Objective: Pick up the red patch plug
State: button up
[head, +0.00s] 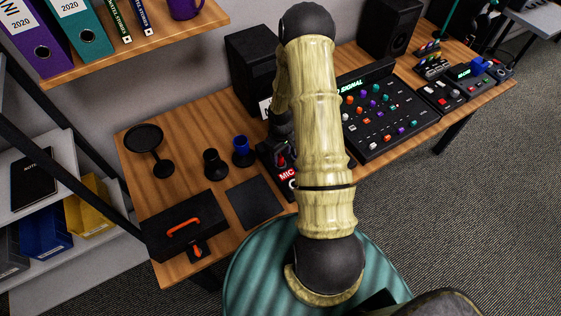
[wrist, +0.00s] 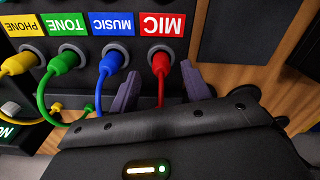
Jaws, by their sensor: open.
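The red patch plug (wrist: 160,65) sits in the socket under the red MIC label (wrist: 163,25) in the wrist view, with its red cable running down toward my gripper. My gripper (wrist: 159,76) is open, with one purple-grey finger on each side of the red plug and cable; I cannot tell whether either touches it. The lower part of the cable is hidden by the gripper body. In the head view my arm covers most of the patch panel (head: 288,182), and the fingers and plug cannot be made out.
In the head view, a black mixer (head: 385,130) stands right of my arm and a dark mat (head: 253,204) lies left.

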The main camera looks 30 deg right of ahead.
aim_at(281, 158)
jog(key=shift+f+p, duration=0.3)
jog(key=shift+f, duration=1.4)
grip_shut()
jog(key=shift+r, duration=0.1)
notch_tip(281, 158, up, 10)
jog(key=shift+f+b, duration=0.1)
jog(key=shift+b, duration=0.65)
